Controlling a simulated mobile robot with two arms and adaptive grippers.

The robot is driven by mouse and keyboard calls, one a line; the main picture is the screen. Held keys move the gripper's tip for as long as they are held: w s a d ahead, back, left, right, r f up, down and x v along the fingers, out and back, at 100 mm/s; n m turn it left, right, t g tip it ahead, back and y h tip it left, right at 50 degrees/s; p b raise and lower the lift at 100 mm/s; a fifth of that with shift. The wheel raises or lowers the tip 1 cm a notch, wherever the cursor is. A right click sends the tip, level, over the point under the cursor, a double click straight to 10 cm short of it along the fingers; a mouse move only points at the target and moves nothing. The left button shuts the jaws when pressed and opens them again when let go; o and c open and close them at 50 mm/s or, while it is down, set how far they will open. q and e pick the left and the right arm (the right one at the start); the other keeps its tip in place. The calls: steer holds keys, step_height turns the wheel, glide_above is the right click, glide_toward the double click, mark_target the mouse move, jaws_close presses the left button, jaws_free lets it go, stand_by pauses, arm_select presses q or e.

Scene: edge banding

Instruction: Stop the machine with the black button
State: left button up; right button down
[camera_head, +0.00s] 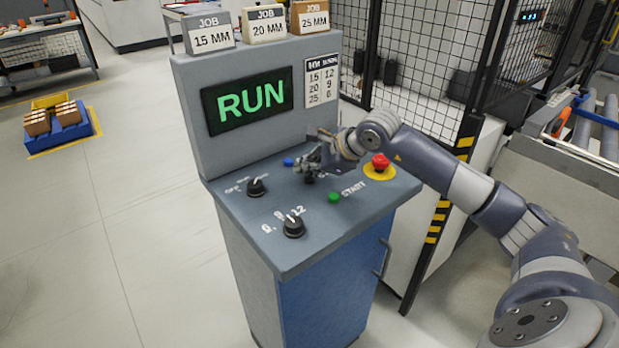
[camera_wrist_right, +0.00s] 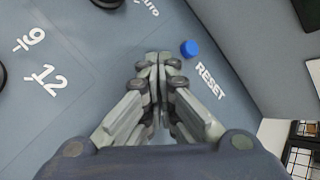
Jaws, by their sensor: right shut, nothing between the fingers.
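The grey control console (camera_head: 235,215) shows a lit screen (camera_head: 248,102) reading RUN in green. My right gripper (camera_head: 308,172) is over the sloping panel between the blue button (camera_head: 288,162) and the green START button (camera_head: 334,197). It is shut and empty, with its fingers pointing down at the panel. In the right wrist view the shut fingertips (camera_wrist_right: 158,58) are left of the blue RESET button (camera_wrist_right: 190,48). My left gripper is not in view.
A red emergency button (camera_head: 380,161) on a yellow base is right of my gripper. Two black knobs (camera_head: 256,187) (camera_head: 293,226) are on the panel's left and front. Job blocks (camera_head: 265,24) stand on top. A mesh fence (camera_head: 430,55) is behind.

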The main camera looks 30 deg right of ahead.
mark_target(308, 180)
steer(key=shift+f, duration=0.25)
steer(key=shift+r, duration=0.1)
stand_by(0.3)
steer(key=shift+r, duration=0.8)
steer(key=shift+p, duration=0.3)
steer(key=shift+r+p, duration=1.45)
steer(key=shift+r, duration=1.1)
steer(key=shift+f, duration=0.15)
